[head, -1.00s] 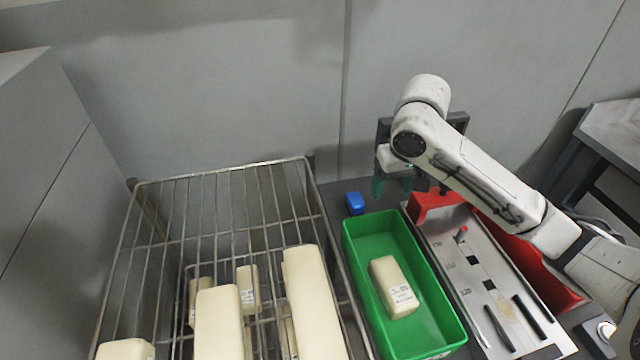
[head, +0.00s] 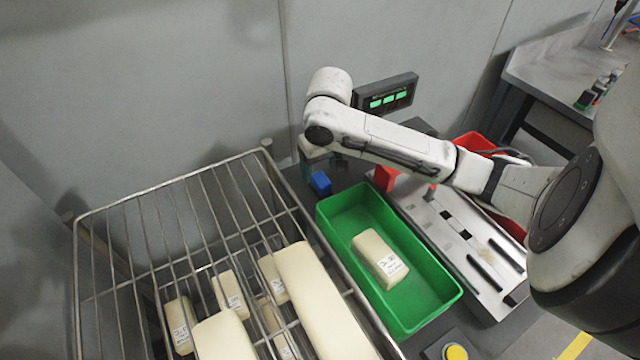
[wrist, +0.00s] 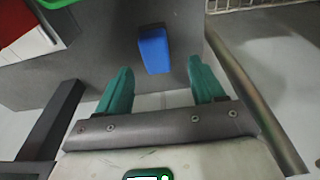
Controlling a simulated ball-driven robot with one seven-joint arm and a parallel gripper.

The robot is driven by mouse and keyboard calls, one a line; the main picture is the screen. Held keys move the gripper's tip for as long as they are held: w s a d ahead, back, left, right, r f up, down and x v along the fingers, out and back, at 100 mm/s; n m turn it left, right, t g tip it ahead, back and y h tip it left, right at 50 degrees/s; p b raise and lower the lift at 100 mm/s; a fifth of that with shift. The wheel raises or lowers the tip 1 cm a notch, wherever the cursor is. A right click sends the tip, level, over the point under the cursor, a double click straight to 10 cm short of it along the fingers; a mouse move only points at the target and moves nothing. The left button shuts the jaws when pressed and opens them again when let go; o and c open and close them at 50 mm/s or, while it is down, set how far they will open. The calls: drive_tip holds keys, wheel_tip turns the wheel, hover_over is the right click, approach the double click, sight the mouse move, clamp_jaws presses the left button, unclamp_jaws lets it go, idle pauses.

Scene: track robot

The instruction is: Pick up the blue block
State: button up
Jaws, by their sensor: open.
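The blue block (head: 320,183) lies on the dark table top between the wire rack and the green bin, near the table's back edge. In the wrist view the blue block (wrist: 154,50) shows ahead of the fingertips, roughly between their lines, with nothing touching it. My gripper (wrist: 163,78) is open and empty, its two green fingers apart. In the head view my gripper is mostly hidden behind my arm, just behind and above the block.
A green bin (head: 439,298) holding a cream package (head: 380,259) stands in front of the block. A wire rack (head: 172,188) with several cream packages is at left. A scale display (head: 385,95) stands behind my arm. A metal tray (head: 462,240) lies right of the bin.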

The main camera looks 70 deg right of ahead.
sight(321, 179)
drive_tip(key=f, duration=0.4)
drive_tip(key=shift+d, duration=0.35)
drive_tip(key=shift+c, duration=0.2)
drive_tip(key=c, duration=1.1)
drive_tip(key=shift+r, duration=0.55)
drive_tip(key=s+a+r+p, duration=0.6)
drive_tip(key=s+a+r, duration=0.2)
drive_tip(key=s+r, duration=0.3)
drive_tip(key=shift+s+r+p, duration=0.25)
drive_tip(key=shift+r+p, duration=0.1)
drive_tip(key=shift+r, duration=0.1)
